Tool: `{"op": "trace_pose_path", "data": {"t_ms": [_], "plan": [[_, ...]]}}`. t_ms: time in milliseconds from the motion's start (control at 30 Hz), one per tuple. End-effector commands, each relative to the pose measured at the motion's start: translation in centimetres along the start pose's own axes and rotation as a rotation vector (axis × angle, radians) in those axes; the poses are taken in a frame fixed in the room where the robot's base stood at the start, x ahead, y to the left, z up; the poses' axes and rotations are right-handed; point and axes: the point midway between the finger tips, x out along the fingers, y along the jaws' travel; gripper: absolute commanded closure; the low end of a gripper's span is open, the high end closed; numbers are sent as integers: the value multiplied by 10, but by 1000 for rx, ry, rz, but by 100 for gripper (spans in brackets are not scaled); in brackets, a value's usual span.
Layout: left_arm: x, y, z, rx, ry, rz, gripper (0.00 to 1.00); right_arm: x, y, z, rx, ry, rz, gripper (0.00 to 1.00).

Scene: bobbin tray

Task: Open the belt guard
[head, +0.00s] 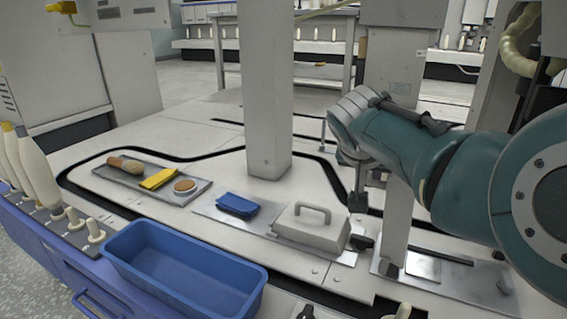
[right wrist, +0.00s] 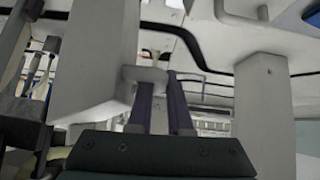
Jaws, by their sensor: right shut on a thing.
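My right gripper (head: 357,198) reaches down beside a pale upright post (head: 395,225). In the right wrist view my right gripper (right wrist: 162,98) has its two dark purple fingers closed around a pale grey bar (right wrist: 148,75). The bar sits against a large pale block at the left of that view. I cannot tell for sure whether the bar belongs to the belt guard; in the head view my arm hides much of this area. A grey box-like cover with a loop handle (head: 312,226) lies on a metal plate, left of the gripper and apart from it. My left gripper is out of view.
A blue bin (head: 185,270) stands at the front. A grey tray (head: 203,186) holds a brush (head: 127,165), a yellow cloth (head: 159,179) and a round tan piece (head: 184,186). A blue folded cloth (head: 237,205) lies near a thick column (head: 264,100). Pale bobbins (head: 35,172) stand at left.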

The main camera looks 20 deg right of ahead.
Motion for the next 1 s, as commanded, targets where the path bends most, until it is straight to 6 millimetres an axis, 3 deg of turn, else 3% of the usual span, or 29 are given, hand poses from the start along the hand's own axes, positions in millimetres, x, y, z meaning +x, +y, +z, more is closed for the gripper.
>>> {"op": "trace_pose_path", "data": {"t_ms": [533,567,667,1000], "plan": [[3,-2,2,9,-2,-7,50,1,-2,2,1,-2,0,100],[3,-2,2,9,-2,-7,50,1,-2,2,1,-2,0,80],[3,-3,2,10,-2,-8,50,1,-2,2,1,-1,0,70],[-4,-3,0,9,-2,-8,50,-6,-2,-1,0,-1,-1,70]]}}
